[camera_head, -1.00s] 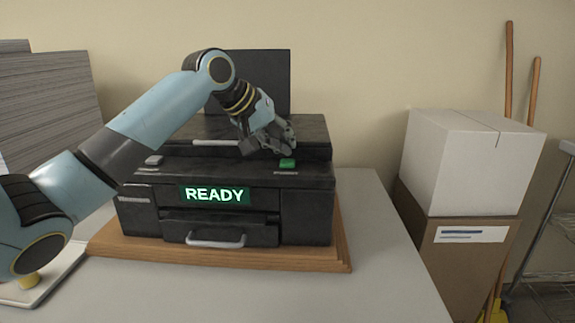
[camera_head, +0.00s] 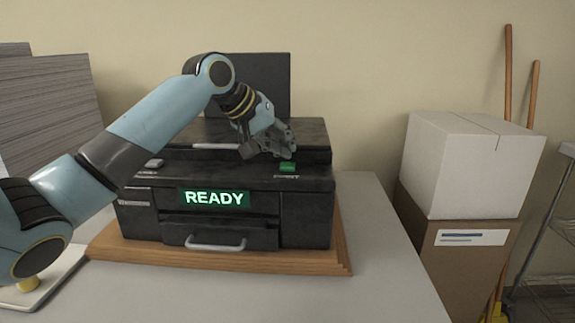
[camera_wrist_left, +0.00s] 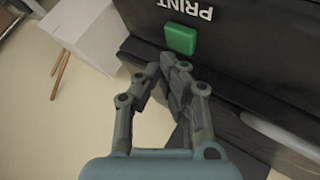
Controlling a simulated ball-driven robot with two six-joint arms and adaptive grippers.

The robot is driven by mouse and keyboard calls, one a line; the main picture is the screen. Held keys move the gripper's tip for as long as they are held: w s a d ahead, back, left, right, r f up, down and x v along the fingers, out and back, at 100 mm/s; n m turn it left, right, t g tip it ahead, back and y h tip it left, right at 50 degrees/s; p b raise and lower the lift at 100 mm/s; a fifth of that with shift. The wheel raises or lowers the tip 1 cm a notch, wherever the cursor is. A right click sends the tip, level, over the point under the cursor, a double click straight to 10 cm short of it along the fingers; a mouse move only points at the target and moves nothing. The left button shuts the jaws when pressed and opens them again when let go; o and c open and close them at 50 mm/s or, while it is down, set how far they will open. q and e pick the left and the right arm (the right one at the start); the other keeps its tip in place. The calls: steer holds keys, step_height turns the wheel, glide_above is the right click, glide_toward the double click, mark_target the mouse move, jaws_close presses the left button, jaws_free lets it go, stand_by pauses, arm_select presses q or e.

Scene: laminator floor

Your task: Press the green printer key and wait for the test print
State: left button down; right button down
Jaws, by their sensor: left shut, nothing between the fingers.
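The black printer (camera_head: 305,215) stands on a wooden board, its lit display (camera_head: 215,198) reading "READY". The green key (camera_head: 288,168) is on its top at the front right. In the left wrist view the green key (camera_wrist_left: 180,38) sits beside the word "PRINT". My left gripper (camera_head: 290,154) is shut and empty, its fingertips just behind and above the key. In the left wrist view my left gripper (camera_wrist_left: 170,62) shows its fingertips close to the key, with a small gap in the picture. My right gripper is not in view. No printed sheet shows in front of the printer.
The wooden board (camera_head: 345,255) rests on a grey table (camera_head: 385,250). A grey key (camera_head: 154,163) is on the printer's left. Boxes, a white one (camera_head: 465,165) on a brown one (camera_head: 460,265), stand at the right. Stacked sheets (camera_head: 50,105) are at the left.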

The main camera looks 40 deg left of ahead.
arm_select(q)
steer(key=shift+f, duration=0.1)
steer(key=shift+f+p, duration=0.3)
steer(key=shift+p, duration=0.05)
